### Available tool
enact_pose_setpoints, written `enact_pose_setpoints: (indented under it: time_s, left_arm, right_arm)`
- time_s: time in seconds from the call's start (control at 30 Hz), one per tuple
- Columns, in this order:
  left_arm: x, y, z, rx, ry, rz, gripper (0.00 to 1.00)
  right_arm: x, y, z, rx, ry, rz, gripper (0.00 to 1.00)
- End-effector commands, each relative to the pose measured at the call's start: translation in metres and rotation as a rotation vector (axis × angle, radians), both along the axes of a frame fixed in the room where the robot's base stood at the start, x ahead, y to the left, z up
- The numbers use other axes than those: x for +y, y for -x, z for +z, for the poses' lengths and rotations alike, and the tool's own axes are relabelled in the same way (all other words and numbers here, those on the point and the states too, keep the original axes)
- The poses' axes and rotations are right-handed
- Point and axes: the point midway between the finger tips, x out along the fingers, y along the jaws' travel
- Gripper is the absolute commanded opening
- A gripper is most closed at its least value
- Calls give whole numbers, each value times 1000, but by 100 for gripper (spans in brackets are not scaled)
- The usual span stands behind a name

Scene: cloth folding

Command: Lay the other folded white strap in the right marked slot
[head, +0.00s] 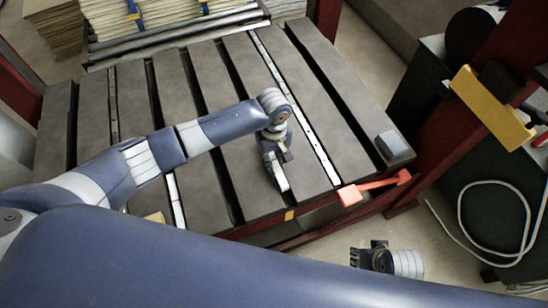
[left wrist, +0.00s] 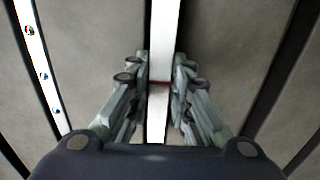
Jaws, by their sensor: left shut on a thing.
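My left gripper (head: 277,168) points down over the right half of the slatted table (head: 328,88), close to the front edge. It is shut on a narrow white strap (head: 282,183). In the left wrist view the strap (left wrist: 165,35) runs straight up from between the fingers (left wrist: 160,88), along a dark slot between two slats, with a thin red line across it. I cannot tell whether the strap rests in the slot. Another white strap (head: 175,200) lies near the front left. My right gripper (head: 358,257) is low beyond the front edge; its jaw opening cannot be made out.
A white rail with holes (head: 290,105) runs right of my left gripper. An orange-red handle (head: 375,187) and a grey block (head: 394,146) are at the right corner. A yellow mark (head: 290,215) is on the front edge. Stacked boards (head: 150,15) stand behind.

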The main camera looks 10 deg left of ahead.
Motion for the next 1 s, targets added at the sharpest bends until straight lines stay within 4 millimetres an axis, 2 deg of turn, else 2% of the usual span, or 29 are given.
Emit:
enact_pose_setpoints:
  time_s: [0.47,0.5,0.6,1.0]
  left_arm:
    - [0,0,0,0,0,0,0]
    - [0,0,0,0,0,0,22]
    - [0,0,0,0,0,0,43]
    - [0,0,0,0,0,0,43]
  right_arm:
    - [1,-1,-2,0,-2,0,40]
    - [2,-1,-2,-1,-2,0,40]
    - [1,-1,-2,-1,-2,0,40]
    - [1,-1,-1,-2,-2,-1,40]
